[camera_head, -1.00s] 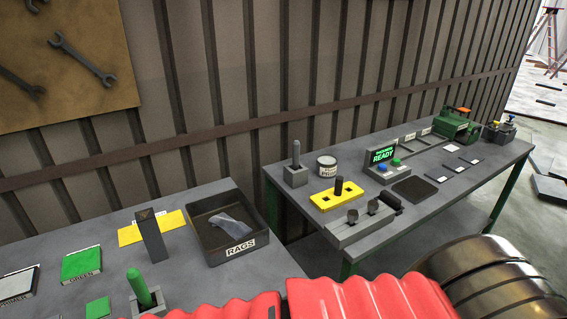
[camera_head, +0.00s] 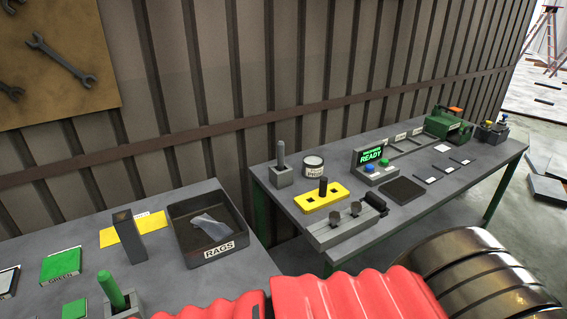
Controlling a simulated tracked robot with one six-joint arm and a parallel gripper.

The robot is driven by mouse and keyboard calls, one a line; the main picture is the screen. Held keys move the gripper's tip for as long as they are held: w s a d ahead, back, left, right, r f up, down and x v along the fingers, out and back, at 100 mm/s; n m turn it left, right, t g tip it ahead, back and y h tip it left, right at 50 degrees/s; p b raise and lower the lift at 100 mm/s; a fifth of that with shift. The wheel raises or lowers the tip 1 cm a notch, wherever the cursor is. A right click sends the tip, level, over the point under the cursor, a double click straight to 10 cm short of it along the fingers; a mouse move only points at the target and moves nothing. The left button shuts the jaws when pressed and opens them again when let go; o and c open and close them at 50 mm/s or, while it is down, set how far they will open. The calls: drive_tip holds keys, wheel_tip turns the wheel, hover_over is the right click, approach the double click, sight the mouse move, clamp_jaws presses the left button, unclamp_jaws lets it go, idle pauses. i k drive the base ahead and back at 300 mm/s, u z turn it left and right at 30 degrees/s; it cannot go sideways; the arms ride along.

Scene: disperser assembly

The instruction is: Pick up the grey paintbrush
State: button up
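A grey upright handle (camera_head: 281,154), which looks like the grey paintbrush, stands in a small grey block holder (camera_head: 282,176) at the back left corner of the right table. Its lower end is hidden inside the holder. A similar green handle (camera_head: 112,290) stands in its own grey holder on the left table, near the bottom edge. My gripper is not in view. Red ribbed parts and a dark metallic cylinder fill the bottom of the view, in front of both tables.
A tray marked RAGS (camera_head: 219,249) holds a pale cloth on the left table. The right table also has a round can (camera_head: 313,167), a yellow block (camera_head: 321,196), a READY panel (camera_head: 371,156) and a dark pad (camera_head: 404,190). A gap separates the tables.

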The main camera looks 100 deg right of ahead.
sight(281, 144)
drive_tip(key=z, duration=0.05)
drive_tip(key=k, duration=2.55)
drive_tip(key=z, duration=2)
drive_tip(key=i, duration=0.35)
drive_tip(key=u, duration=0.1)
